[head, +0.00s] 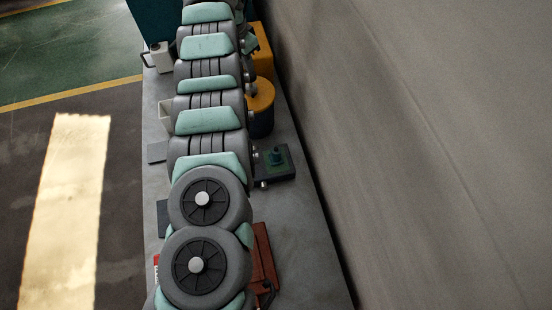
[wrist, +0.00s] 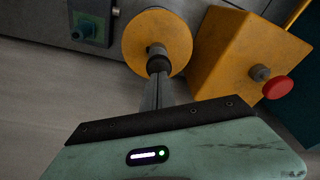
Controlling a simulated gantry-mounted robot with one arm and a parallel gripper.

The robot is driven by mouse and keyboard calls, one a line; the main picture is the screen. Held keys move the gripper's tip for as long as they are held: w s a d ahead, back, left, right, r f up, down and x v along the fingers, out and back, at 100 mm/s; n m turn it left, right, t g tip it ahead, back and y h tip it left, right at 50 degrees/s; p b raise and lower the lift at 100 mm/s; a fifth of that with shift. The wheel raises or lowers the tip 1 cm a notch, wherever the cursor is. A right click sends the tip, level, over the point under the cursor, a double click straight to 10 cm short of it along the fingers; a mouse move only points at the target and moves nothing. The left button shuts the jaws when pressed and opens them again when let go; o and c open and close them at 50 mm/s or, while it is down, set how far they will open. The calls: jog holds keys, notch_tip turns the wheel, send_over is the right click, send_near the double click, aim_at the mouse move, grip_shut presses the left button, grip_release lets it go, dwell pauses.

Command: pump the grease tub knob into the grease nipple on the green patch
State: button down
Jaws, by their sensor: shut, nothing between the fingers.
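The grease tub (head: 262,97) has a round orange lid and a dark body, and it stands at the right of my arm in the head view. In the wrist view its orange lid (wrist: 135,35) is seen from above, with a small dark knob (wrist: 155,48) at its middle. My gripper (wrist: 158,64) is shut and empty, its tips right at the knob; I cannot tell whether they touch. The green patch (head: 268,166) is on a dark block, with a blue-green grease nipple (head: 277,155) on it. In the wrist view the nipple (wrist: 84,29) is at upper left.
An orange box (wrist: 225,55) with a red button (wrist: 277,88) stands beside the tub. A red metal piece (head: 264,262) lies on the grey bench (head: 300,240) near my arm. A white jug (head: 161,57) stands at the far left. Bare bench shows between block and red piece.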

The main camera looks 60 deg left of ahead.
aim_at(249, 75)
jog(key=shift+f, duration=0.15)
jog(key=shift+f+b, duration=1.25)
jog(key=shift+f, duration=0.85)
jog(key=shift+r, duration=2.3)
notch_tip(249, 75, up, 6)
jog(key=p, duration=0.4)
